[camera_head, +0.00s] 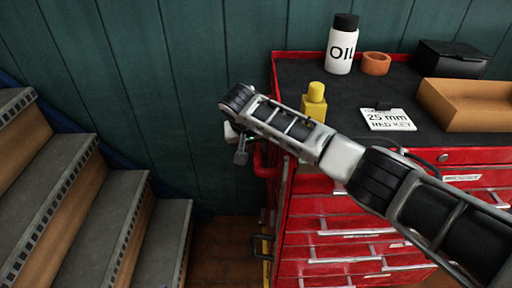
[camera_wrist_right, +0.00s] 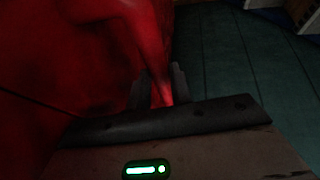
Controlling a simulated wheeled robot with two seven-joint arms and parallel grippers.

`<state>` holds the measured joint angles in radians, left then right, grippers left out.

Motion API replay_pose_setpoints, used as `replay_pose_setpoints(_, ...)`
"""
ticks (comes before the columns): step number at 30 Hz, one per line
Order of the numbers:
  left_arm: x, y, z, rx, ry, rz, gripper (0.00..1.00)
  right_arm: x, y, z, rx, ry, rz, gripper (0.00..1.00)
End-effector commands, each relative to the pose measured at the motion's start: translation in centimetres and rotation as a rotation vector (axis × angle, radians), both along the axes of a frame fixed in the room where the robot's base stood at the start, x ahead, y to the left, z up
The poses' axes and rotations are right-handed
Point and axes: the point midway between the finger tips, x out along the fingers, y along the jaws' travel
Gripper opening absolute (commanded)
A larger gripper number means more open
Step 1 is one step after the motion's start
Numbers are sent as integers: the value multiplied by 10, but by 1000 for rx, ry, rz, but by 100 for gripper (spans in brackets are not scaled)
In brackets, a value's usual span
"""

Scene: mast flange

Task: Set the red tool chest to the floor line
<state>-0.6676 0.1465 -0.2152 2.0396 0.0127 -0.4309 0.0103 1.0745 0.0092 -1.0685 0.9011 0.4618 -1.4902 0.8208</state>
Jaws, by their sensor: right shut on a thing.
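The red tool chest (camera_head: 330,240) stands on the right in the head view, with several drawers and a dark top. Its red side fills the left of the right wrist view (camera_wrist_right: 60,70). A red handle (camera_head: 262,162) sticks out from its left side near the top. My right gripper (camera_head: 241,153) is at that side. In the right wrist view its two dark fingers (camera_wrist_right: 160,92) are closed on a red part that looks like this handle. The exact contact is dim. My left gripper is not in view. I cannot make out the floor line.
A card reading 25 mm RED KEY (camera_head: 388,120), an oil bottle (camera_head: 342,50), a yellow bottle (camera_head: 314,103), an orange cup (camera_head: 376,63), a wooden tray (camera_head: 465,103) and a black box (camera_head: 452,58) stand on top. Stairs (camera_head: 95,215) rise at left; a green wall (camera_head: 150,60) is behind.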

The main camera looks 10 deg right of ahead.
Motion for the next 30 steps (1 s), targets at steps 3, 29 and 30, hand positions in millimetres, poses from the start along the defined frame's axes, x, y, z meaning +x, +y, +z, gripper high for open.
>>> replay_pose_setpoints(3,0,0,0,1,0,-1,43,2,-3,2,-3,-5,-9,30)
replay_pose_setpoints(29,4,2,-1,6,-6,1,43,-34,23,88,6,-8,1,43)
replay_pose_setpoints(30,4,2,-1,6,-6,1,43,-37,25,96,6,-8,0,43)
